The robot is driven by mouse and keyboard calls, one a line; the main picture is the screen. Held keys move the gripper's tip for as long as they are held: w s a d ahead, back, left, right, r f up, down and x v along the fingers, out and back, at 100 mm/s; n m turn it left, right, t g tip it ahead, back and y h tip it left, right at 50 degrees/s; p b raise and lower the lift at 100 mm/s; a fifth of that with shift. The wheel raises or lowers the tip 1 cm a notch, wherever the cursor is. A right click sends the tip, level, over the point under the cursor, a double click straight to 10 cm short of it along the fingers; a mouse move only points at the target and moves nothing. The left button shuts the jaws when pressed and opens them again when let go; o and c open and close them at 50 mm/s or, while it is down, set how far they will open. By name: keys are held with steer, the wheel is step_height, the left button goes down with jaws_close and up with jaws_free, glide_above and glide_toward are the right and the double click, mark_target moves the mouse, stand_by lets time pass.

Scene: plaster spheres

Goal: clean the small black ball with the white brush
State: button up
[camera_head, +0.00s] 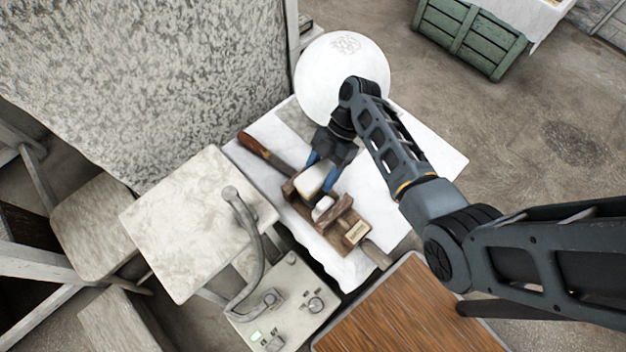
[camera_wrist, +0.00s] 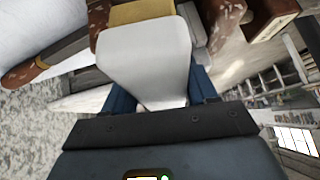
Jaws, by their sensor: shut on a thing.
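My gripper (camera_head: 321,174) is shut on the white brush (camera_head: 309,180), with a blue finger on either side of it, over the white-covered table. In the wrist view the brush's broad white body (camera_wrist: 145,62) fills the space between the fingers, and its yellowish bristle end (camera_wrist: 141,12) points away from my wrist. The brush is close to a brown wooden rack (camera_head: 343,207); I cannot tell if they touch. I do not see a small black ball in either view.
A large white sphere (camera_head: 335,68) stands behind my gripper. A second white piece (camera_head: 322,206) sits at the rack. A wooden-handled tool (camera_head: 258,150) lies left. A control box (camera_head: 285,312) with a curved arm and a pale square board (camera_head: 185,225) are nearby.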

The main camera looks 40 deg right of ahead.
mark_target(311, 177)
steer(key=shift+a, duration=0.1)
steer(key=shift+s+a+r+p, duration=0.15)
steer(key=shift+a+p, duration=0.25)
steer(key=shift+a, duration=0.65)
steer(key=shift+s+a+r+p, duration=0.15)
steer(key=shift+a+p, duration=0.25)
steer(key=shift+a, duration=0.65)
steer(key=shift+w, duration=0.1)
steer(key=shift+d, duration=0.1)
steer(key=shift+w+d+f+b, duration=0.15)
steer(key=shift+d+b, duration=0.3)
steer(key=shift+d, duration=0.6)
steer(key=shift+w+d+f+b, duration=0.15)
steer(key=shift+d+b, duration=0.3)
steer(key=shift+d, duration=0.6)
steer(key=shift+s, duration=0.1)
steer(key=shift+a, duration=0.1)
steer(key=shift+s+a+r+p, duration=0.15)
steer(key=shift+a+p, duration=0.25)
steer(key=shift+a, duration=0.65)
steer(key=shift+s+a+r+p, duration=0.15)
steer(key=shift+a+p, duration=0.25)
steer(key=shift+a, duration=0.65)
steer(key=shift+w, duration=0.1)
